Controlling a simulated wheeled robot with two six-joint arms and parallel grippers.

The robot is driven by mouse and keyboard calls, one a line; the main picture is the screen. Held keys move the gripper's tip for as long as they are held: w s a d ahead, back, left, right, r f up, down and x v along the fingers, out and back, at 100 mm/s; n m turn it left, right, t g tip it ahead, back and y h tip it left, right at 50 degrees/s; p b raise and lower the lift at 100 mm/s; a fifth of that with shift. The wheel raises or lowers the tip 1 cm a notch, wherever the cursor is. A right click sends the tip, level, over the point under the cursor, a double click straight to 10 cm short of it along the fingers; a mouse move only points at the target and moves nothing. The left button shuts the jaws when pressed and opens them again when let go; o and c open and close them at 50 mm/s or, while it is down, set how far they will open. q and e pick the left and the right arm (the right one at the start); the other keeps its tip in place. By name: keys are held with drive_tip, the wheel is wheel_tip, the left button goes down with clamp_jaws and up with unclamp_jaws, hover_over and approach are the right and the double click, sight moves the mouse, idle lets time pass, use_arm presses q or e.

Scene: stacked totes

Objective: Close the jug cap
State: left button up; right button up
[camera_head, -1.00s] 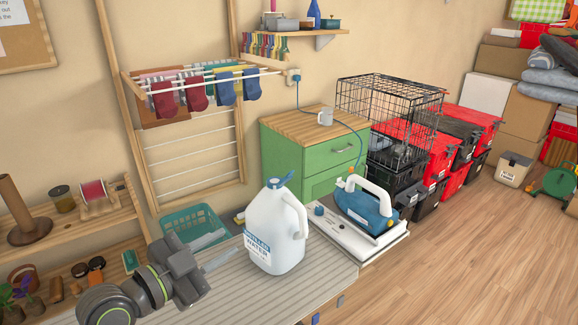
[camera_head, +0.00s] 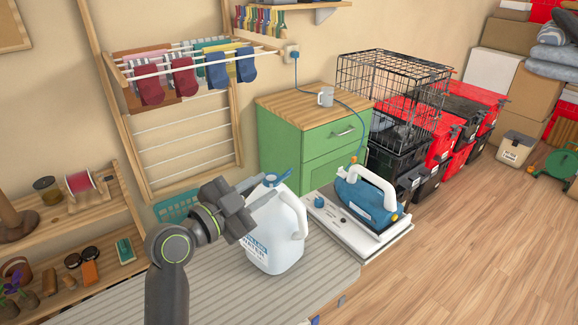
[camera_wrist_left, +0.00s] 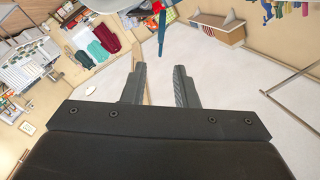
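A white water jug (camera_head: 276,245) with a handle on its right stands upright on the grey slatted surface (camera_head: 215,285). Its blue cap (camera_head: 279,179) is at the top and looks tilted up, partly behind my gripper. My left gripper (camera_head: 257,193) is just left of the jug's neck, at about cap height, with its fingers pointing right. In the left wrist view its two fingers (camera_wrist_left: 160,85) are apart with nothing between them. A narrow blue piece (camera_wrist_left: 162,32) shows beyond them; I cannot tell whether it is the cap. My right gripper is out of view.
A blue appliance (camera_head: 366,195) rests on a white board (camera_head: 345,232) right of the jug. A teal basket (camera_head: 176,205) is behind my left arm. The slatted surface in front is clear.

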sight(286, 173)
use_arm(q)
drive_tip(key=p+x, duration=0.1)
drive_tip(key=x, duration=0.6)
drive_tip(key=shift+p, duration=0.3)
drive_tip(key=shift+w+d, duration=0.45)
drive_tip(key=shift+w, duration=0.1)
clamp_jaws()
